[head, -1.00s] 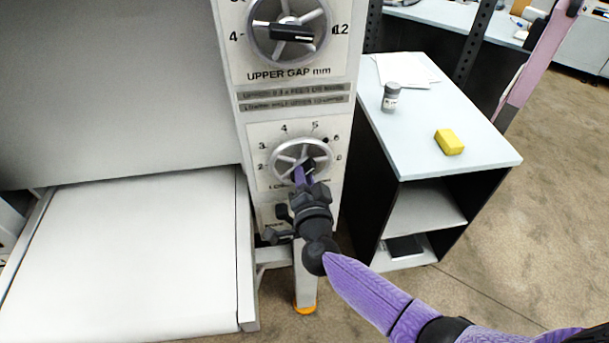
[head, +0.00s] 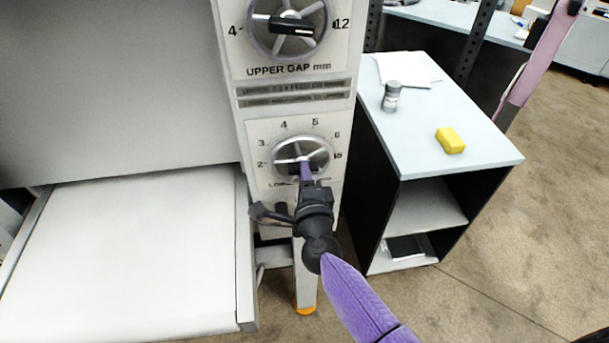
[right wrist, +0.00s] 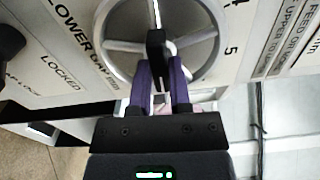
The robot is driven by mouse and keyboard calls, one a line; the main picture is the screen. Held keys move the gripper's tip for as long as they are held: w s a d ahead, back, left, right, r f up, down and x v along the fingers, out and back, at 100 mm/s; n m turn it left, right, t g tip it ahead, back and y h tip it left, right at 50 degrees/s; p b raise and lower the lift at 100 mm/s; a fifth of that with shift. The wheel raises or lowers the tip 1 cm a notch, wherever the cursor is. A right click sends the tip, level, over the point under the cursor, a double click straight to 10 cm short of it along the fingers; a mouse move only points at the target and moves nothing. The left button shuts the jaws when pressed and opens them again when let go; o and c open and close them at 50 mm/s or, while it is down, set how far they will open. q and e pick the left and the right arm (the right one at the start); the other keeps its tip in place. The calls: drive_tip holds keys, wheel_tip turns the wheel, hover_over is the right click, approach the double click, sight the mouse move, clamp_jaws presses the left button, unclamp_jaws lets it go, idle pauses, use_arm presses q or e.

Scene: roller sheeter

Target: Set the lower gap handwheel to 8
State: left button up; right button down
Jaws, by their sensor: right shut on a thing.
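The lower gap handwheel (head: 303,157) is a silver spoked ring with a black grip bar, on the lower white dial plate of the machine's post. Its scale shows 2 and 3 on the left, 4 and 5 on top and 6 at upper right; the mark below 6 is partly covered. My right gripper (head: 304,172) is shut on the grip bar. The gripper hides part of the plate's lower lettering. My left gripper is out of view.
The upper gap handwheel (head: 287,27) sits above on the same post. A white conveyor bed (head: 120,265) is at left. At right, a shelf cabinet (head: 435,130) carries a grey jar (head: 391,97) and a yellow block (head: 450,141). Floor is open at far right.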

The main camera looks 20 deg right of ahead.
drive_tip(key=shift+f+m, duration=0.1)
drive_tip(key=shift+m, duration=0.5)
drive_tip(key=c, duration=0.6)
unclamp_jaws()
drive_tip(key=shift+o, duration=0.2)
drive_tip(key=s+a, duration=0.1)
drive_tip(key=s, duration=0.9)
drive_tip(key=shift+a, duration=0.1)
